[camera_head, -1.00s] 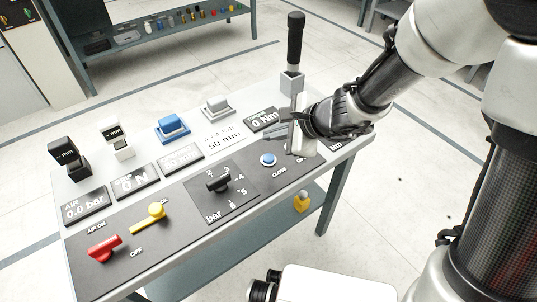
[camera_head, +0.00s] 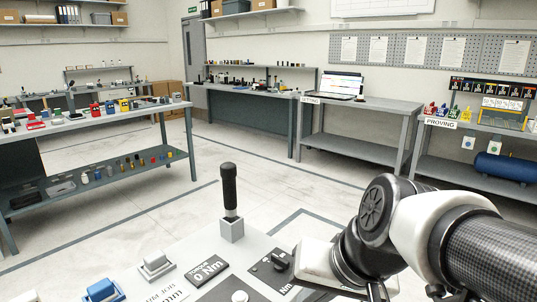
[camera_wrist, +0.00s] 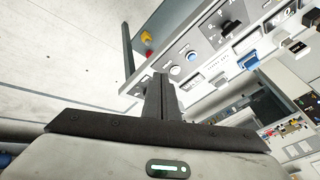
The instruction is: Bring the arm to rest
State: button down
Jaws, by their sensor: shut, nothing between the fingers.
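My gripper (camera_wrist: 160,92) shows in the wrist view with its dark fingers together and nothing between them. Beyond it in that view is the control panel (camera_wrist: 205,55), seen tilted, with a blue button (camera_wrist: 191,57). In the head view my arm (camera_head: 375,225) is bent at the lower right, over the right side of the panel bench (camera_head: 190,248). The fingers cannot be made out there. A black upright lever (camera_head: 230,190) stands on the bench to the left of the arm, apart from it.
A torque display (camera_head: 207,270), a black knob (camera_head: 281,260) and a blue block (camera_head: 102,291) are on the near bench. Open floor (camera_head: 270,165) lies behind it. Other benches stand beyond, including a proving bench (camera_head: 465,125) with a blue cylinder (camera_head: 505,168).

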jog(key=s+d+r+n+t+h, duration=0.1)
jog(key=s+d+r+h, duration=0.2)
jog(key=d, duration=0.5)
notch_tip(320, 180, up, 22)
jog(key=p, duration=2.2)
jog(key=shift+a+f+p, duration=0.15)
jog(key=shift+a+p, duration=0.15)
jog(key=shift+p, duration=0.1)
jog(key=shift+d, duration=0.15)
